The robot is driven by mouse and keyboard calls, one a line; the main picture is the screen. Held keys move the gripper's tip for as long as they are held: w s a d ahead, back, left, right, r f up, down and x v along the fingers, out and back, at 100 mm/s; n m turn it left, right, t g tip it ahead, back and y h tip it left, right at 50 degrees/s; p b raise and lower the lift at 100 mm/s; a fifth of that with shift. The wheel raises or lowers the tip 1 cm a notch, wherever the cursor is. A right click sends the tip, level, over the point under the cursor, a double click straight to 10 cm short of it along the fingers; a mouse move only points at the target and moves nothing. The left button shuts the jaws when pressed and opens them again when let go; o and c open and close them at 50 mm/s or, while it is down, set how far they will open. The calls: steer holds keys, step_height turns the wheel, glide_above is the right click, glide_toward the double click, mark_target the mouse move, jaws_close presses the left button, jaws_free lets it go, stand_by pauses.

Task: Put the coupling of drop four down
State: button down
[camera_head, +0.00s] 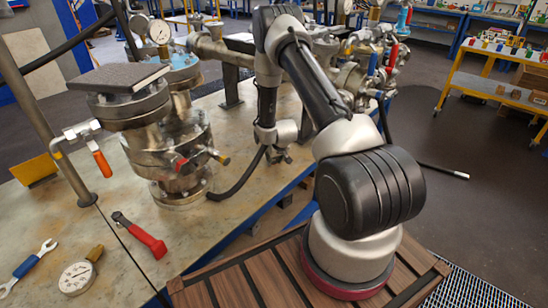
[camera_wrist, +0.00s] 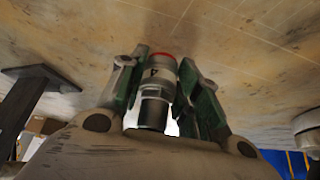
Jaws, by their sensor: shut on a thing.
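My gripper (camera_wrist: 160,80) is shut on a coupling (camera_wrist: 157,92) in the wrist view. The coupling is a grey and dark cylinder with a pale label, a dark mark that looks like a 4, and a red ring at its far end. Green finger pads press on both sides of it. In the head view my gripper (camera_head: 279,153) points down near the bench's right edge; the coupling there is mostly hidden. A black hose (camera_head: 240,186) runs from beside the gripper down to the bench near the vessel foot. I cannot tell the gap between coupling and bench.
A flanged vessel (camera_head: 165,145) with a dark plate on top stands left on the bench (camera_head: 105,240). A red-handled tool (camera_head: 140,235), a gauge (camera_head: 77,277) and a blue-handled spanner (camera_head: 30,267) lie at front left. Pipework with valves (camera_head: 370,60) stands behind. A hose with a pale tip (camera_head: 445,171) extends right.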

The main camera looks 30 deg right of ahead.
steer(key=c, duration=1)
jaws_free()
steer(key=shift+r, duration=0.45)
steer(key=s+a+r, duration=0.2)
steer(key=s+r, duration=0.4)
steer(key=r, duration=0.7)
steer(key=s+a+r+n, duration=0.15)
steer(key=s+r, duration=0.35)
steer(key=r, duration=0.7)
steer(key=s+a+r+m, duration=0.1)
steer(key=s+a+r, duration=0.35)
steer(key=r, duration=0.85)
steer(key=s+a+r+g, duration=0.1)
steer(key=s+r, duration=0.3)
steer(key=s, duration=0.8)
steer(key=s+a+r+n+y, duration=0.1)
steer(key=s+r, duration=0.4)
steer(key=s, duration=0.7)
steer(key=shift+r+g, duration=0.2)
steer(key=shift+g, duration=0.2)
